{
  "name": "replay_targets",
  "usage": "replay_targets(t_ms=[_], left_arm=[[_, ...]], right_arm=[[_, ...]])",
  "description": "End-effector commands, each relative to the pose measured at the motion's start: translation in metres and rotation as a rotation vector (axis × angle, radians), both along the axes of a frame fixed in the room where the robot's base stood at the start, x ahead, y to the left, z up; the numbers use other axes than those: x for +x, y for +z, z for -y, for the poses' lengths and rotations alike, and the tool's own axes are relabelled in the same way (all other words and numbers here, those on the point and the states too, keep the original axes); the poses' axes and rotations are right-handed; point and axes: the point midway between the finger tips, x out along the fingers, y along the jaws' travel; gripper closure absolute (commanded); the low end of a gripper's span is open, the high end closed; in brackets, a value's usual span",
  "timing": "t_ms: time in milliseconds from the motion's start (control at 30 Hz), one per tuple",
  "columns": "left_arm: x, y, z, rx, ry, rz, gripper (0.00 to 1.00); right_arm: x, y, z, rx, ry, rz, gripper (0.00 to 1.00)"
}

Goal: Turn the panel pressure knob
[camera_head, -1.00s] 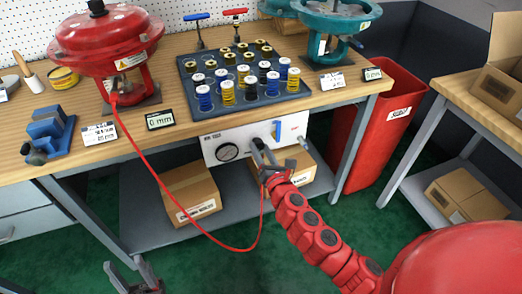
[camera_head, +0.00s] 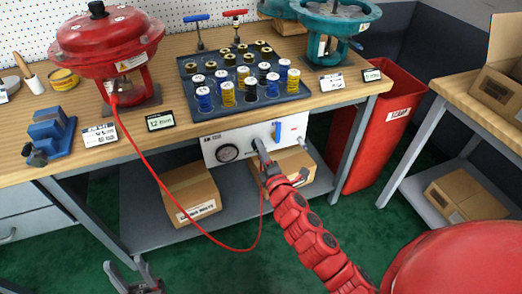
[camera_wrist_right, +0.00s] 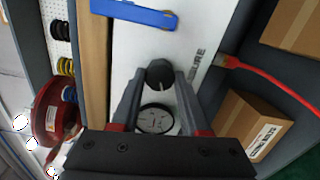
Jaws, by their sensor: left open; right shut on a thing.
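The white pressure panel (camera_head: 240,138) hangs under the front edge of the workbench. It carries a round gauge (camera_head: 227,152) and a blue handle (camera_head: 277,131). In the right wrist view, the dark round knob (camera_wrist_right: 159,73) sits on the panel beside the gauge (camera_wrist_right: 154,119), with a pale mark on its face. My right gripper (camera_wrist_right: 158,80) is shut on the knob, a finger on each side. In the head view my right gripper (camera_head: 260,150) covers the knob. My left gripper (camera_head: 134,277) is open and empty, low over the floor.
A red valve actuator (camera_head: 108,40) with a red hose (camera_head: 160,185) stands on the bench (camera_head: 30,150). A small display (camera_head: 160,121) stands beside it and seems to read 12 mm. Cardboard boxes (camera_head: 190,193) lie on the shelf below. A red bin (camera_head: 370,135) stands right of the bench.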

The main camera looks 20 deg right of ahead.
Motion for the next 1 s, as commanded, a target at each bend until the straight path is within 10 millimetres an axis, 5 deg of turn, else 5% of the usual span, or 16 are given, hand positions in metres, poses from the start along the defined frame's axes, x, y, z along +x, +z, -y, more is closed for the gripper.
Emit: replay_targets(t_ms=[1000], left_arm=[[0.0, 0.039, 0.0, 0.0, 0.0, 0.0, 0.5]], right_arm=[[0.0, 0.0, 0.0, 0.964, -0.004, -0.036, 1.0]])
